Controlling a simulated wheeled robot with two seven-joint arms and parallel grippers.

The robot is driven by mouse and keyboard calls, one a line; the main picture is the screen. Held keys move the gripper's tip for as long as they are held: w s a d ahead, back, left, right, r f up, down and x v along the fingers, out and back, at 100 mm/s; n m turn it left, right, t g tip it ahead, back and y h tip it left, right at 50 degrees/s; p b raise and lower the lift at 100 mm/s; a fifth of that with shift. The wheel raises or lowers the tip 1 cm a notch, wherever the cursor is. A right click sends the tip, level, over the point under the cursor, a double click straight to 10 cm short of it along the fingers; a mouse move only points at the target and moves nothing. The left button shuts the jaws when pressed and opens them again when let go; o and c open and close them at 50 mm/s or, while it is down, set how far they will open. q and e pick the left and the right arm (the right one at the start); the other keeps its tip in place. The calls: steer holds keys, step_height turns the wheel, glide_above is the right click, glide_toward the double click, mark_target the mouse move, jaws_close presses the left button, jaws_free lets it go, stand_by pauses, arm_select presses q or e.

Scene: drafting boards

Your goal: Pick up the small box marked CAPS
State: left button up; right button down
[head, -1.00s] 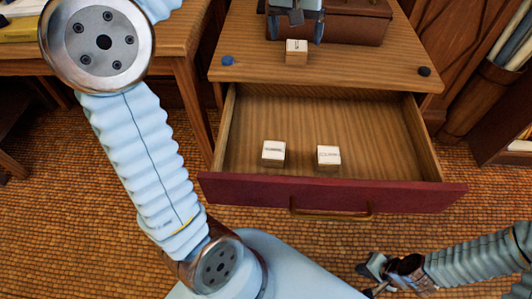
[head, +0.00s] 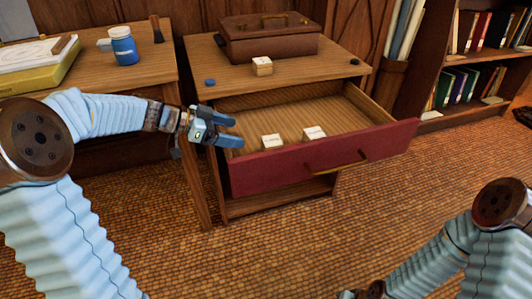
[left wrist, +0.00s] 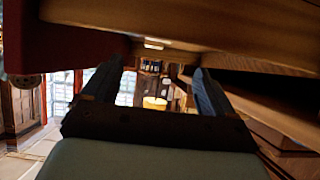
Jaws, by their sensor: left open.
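Three small pale boxes show in the head view. One box (head: 262,66) stands on the cabinet top, and two, a left box (head: 272,142) and a right box (head: 314,133), lie in the open drawer (head: 350,103). Their labels are too small to read, so I cannot tell which is marked CAPS. My left gripper (head: 238,132) is open and empty at the drawer's left side, fingers pointing right, to the left of the drawer boxes. In the left wrist view its fingers (left wrist: 155,88) are apart, with no box between them. My right gripper is mostly cut off at the bottom edge.
The red drawer front (head: 320,155) stands out from the cabinet. A brown case (head: 268,40) sits behind the top box, with a blue disc (head: 210,82) and a dark disc (head: 355,62) near the corners. A desk (head: 150,75) with a blue jar (head: 123,46) stands left.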

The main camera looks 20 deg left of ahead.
arm_select(q)
glide_toward(271, 140)
steer(key=x, duration=0.3)
steer(key=shift+p, duration=0.3)
steer(key=p+x, duration=0.1)
steer(key=x, duration=0.4)
steer(key=shift+w+d+f, duration=0.15)
steer(key=shift+d+f, duration=0.05)
steer(key=shift+d, duration=0.1)
steer(key=c, duration=1.1)
